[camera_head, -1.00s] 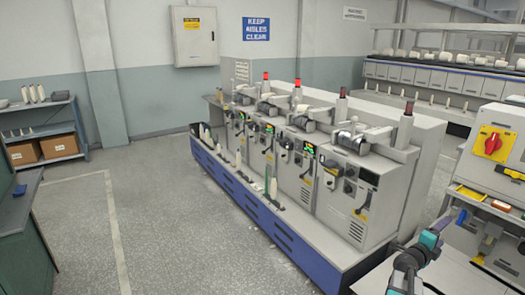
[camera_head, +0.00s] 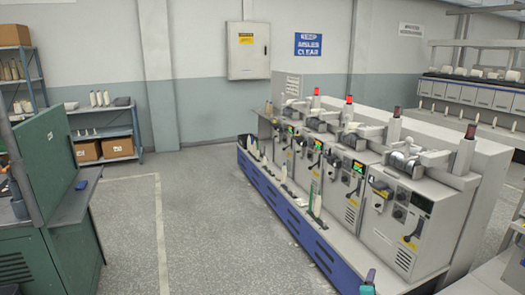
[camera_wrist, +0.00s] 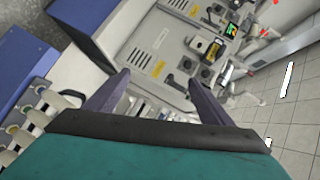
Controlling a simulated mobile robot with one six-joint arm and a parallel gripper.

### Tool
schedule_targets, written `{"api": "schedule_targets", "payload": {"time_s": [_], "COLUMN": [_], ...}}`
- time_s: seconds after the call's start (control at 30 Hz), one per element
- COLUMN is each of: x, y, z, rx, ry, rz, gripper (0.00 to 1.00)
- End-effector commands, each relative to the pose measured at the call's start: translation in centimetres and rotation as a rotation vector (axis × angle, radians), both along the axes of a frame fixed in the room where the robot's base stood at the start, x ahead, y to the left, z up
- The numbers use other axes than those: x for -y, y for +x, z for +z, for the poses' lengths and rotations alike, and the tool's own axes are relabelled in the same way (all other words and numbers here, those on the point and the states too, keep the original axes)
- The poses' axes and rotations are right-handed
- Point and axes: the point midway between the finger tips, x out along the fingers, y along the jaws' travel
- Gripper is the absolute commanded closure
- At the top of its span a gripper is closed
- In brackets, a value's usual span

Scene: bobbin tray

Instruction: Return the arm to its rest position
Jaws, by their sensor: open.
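My gripper (camera_wrist: 155,95) shows in the wrist view with its two dark fingers spread apart and nothing between them. Behind the fingers, the wrist view shows the grey winding machine (camera_wrist: 165,50) tilted in the picture. The winding machine also shows in the head view (camera_head: 395,235), with a blue base, several spindles and red lamps.
A green cabinet (camera_head: 70,220) stands at the left. Shelves (camera_head: 110,135) with cones and boxes stand behind it. A grey wall box (camera_head: 248,50) hangs at the back. The floor (camera_head: 200,235) between cabinet and machine is clear. White rollers (camera_wrist: 40,110) lie at the wrist view's left.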

Motion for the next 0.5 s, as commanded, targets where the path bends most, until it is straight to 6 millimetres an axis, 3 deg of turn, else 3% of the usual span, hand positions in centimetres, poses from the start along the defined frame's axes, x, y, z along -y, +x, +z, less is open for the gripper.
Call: {"api": "schedule_targets", "payload": {"time_s": [0.03,0.27,0.5], "x": [-2.3,-12.0,-21.6], "y": [0.2,0.0,-3.0], "z": [-1.4,-7.5,-14.1], "rx": [-0.037,-0.215,-0.427], "ry": [0.000,-0.016,-0.043], "rz": [0.054,0.305,0.582], "gripper": [0.25,0.25,0.25]}}
